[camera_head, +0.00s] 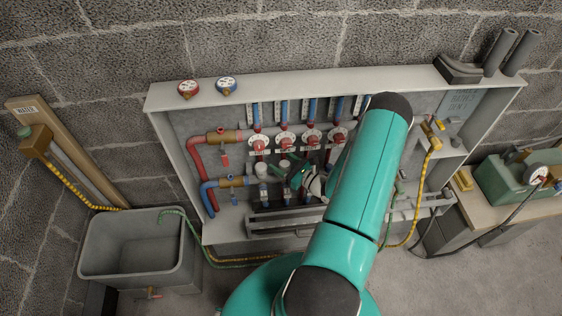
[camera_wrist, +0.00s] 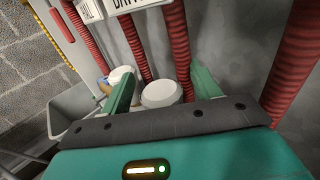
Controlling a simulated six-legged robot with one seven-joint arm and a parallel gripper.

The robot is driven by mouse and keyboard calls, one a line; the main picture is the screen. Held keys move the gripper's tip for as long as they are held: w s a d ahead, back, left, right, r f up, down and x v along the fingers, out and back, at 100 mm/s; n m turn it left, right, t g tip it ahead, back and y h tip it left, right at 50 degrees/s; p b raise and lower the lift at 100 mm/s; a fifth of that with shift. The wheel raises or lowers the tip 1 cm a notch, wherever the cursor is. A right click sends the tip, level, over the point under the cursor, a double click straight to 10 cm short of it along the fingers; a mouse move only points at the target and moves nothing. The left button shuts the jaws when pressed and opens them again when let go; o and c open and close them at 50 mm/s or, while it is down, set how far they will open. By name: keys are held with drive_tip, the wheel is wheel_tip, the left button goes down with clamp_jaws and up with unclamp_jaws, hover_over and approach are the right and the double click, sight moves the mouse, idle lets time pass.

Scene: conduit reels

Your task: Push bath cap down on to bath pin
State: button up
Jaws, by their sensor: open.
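A white round cap (camera_wrist: 160,94) shows in the wrist view between the two green fingers of my gripper (camera_wrist: 163,84). I take it as the bath cap; the label above it (camera_wrist: 130,3) is cut off at the frame edge. The fingers are spread apart, with gaps on both sides of the cap. Any pin beneath the cap is hidden. In the head view my gripper (camera_head: 297,174) is in front of the manifold cabinet, partly covered by my arm.
A second white cap (camera_wrist: 121,75) is just left of the left finger. Red corrugated pipes (camera_wrist: 178,45) rise close behind and to the right. The cabinet (camera_head: 160,98) holds several red valves (camera_head: 259,143). A grey sink (camera_head: 97,250) stands at left, a green box (camera_head: 497,182) at right.

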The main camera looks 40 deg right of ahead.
drive_tip(key=s, duration=0.4)
drive_tip(key=s+d, duration=0.1)
drive_tip(key=s, duration=0.3)
drive_tip(key=s+d, duration=0.1)
drive_tip(key=s, duration=0.4)
drive_tip(key=shift+d, duration=0.2)
